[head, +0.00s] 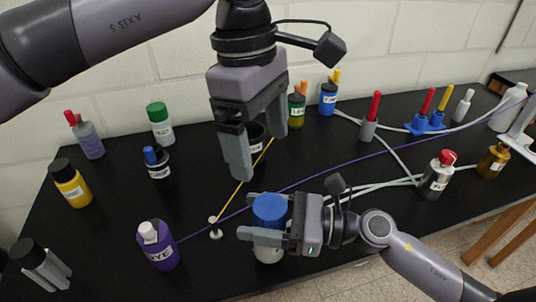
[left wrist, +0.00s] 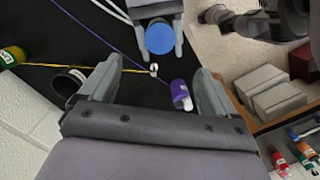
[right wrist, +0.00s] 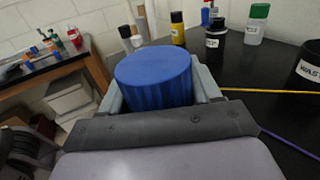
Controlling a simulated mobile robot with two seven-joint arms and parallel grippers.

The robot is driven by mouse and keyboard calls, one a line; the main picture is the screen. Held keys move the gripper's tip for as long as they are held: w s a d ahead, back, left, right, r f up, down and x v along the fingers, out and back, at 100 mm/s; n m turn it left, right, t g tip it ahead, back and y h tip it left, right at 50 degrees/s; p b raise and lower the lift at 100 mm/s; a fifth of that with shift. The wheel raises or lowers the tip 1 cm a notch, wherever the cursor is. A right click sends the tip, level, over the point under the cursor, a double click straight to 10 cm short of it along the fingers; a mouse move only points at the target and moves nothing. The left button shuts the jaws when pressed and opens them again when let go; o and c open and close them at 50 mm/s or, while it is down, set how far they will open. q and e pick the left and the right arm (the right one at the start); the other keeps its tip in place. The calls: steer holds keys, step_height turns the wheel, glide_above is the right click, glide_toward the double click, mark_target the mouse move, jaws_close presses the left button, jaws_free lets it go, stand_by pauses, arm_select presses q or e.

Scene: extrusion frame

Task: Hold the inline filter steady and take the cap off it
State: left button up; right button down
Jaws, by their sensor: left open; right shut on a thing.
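The inline filter, as far as I can tell, is the pale body (head: 268,253) with a wide blue cap (head: 270,208) on top, near the front edge of the black bench. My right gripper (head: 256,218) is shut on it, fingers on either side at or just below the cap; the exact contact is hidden. The blue cap fills the middle of the right wrist view (right wrist: 155,78) and appears upright. My left gripper (head: 257,145) is open and empty, above and behind the cap. The cap also shows in the left wrist view (left wrist: 160,39), beyond the open fingers.
A purple dye bottle (head: 158,246) stands left of the filter. A small white post (head: 215,228) stands between them, with a yellow line (head: 231,199) and purple cord passing nearby. A dark waste cup (head: 256,134) is behind my left gripper. Several bottles line the back.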

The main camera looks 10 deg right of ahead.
mark_target(270, 205)
arm_select(q)
steer(key=f, duration=0.7)
steer(key=s+d+f, duration=0.1)
steer(key=f, duration=0.3)
steer(key=shift+f, duration=0.3)
steer(key=shift+c, duration=0.3)
steer(key=c, duration=1.2)
steer(key=shift+n, duration=1.1)
steer(key=shift+c, duration=0.2)
steer(key=o, duration=1.2)
steer(key=shift+c, duration=0.2)
steer(key=shift+r, duration=0.1)
steer(key=shift+r, duration=2.2)
